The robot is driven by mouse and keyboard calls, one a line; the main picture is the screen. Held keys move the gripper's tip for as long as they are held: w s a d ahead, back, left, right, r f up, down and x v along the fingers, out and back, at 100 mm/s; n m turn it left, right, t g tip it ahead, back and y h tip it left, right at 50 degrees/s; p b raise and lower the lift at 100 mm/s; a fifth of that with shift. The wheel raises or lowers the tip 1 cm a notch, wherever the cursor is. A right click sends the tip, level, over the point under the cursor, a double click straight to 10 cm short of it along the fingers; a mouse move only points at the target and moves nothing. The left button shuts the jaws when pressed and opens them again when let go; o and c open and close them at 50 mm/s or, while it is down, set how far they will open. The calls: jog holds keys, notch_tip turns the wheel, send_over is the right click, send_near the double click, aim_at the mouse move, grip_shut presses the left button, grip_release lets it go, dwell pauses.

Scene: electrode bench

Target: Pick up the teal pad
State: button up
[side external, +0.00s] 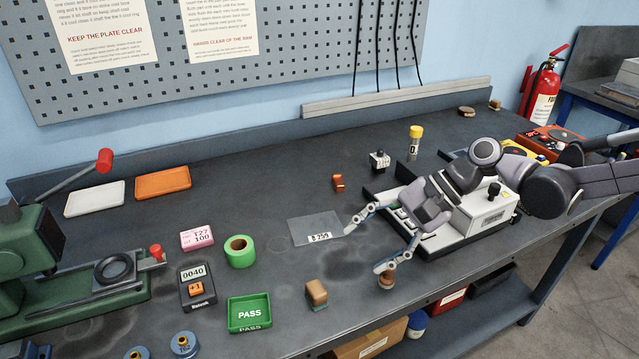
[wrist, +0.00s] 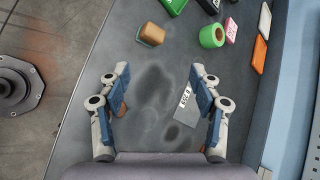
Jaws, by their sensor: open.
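My gripper (side external: 363,250) is open and empty over the bench top. It also shows in the wrist view (wrist: 159,75), its two blue-grey fingers spread wide with bare dark bench between them. A grey card marked B 259 (side external: 314,230) lies flat by one finger; in the wrist view the card (wrist: 184,95) is next to the right finger and partly hidden by it. A small brown piece (side external: 387,281) is at the other finger and is partly hidden in the wrist view.
A brown block (side external: 316,293) stands near the front edge. A green tape roll (side external: 239,251), a green PASS tray (side external: 249,313), a pink label block (side external: 197,238) and a meter (side external: 197,287) are left. Orange (side external: 163,182) and white (side external: 95,199) trays lie behind.

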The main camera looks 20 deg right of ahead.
aim_at(309, 295)
jog(key=a+m+g+y, duration=0.1)
jog(key=a, duration=0.2)
jog(key=w+a+f+m+g+y, duration=0.1)
jog(key=a+m, duration=0.1)
jog(key=a, duration=0.1)
jog(key=a+f+m+g+y, duration=0.1)
jog(key=a+y, duration=0.1)
jog(key=a, duration=0.1)
jog(key=shift+w+m, duration=0.3)
jog(key=shift+m, duration=0.1)
jog(key=shift+a+f+m+g+y, duration=0.15)
jog(key=shift+a+m+g+y, duration=0.15)
jog(key=shift+a, duration=0.15)
jog(key=shift+f, duration=2.3)
notch_tip(309, 295, down, 2)
jog(key=shift+f, duration=0.1)
jog(key=shift+x, duration=1.15)
jog(key=shift+s+a+f, duration=0.1)
jog(key=shift+a+f, duration=0.1)
jog(key=shift+a, duration=0.15)
jog(key=c, duration=1.2)
jog(key=shift+c, duration=0.6)
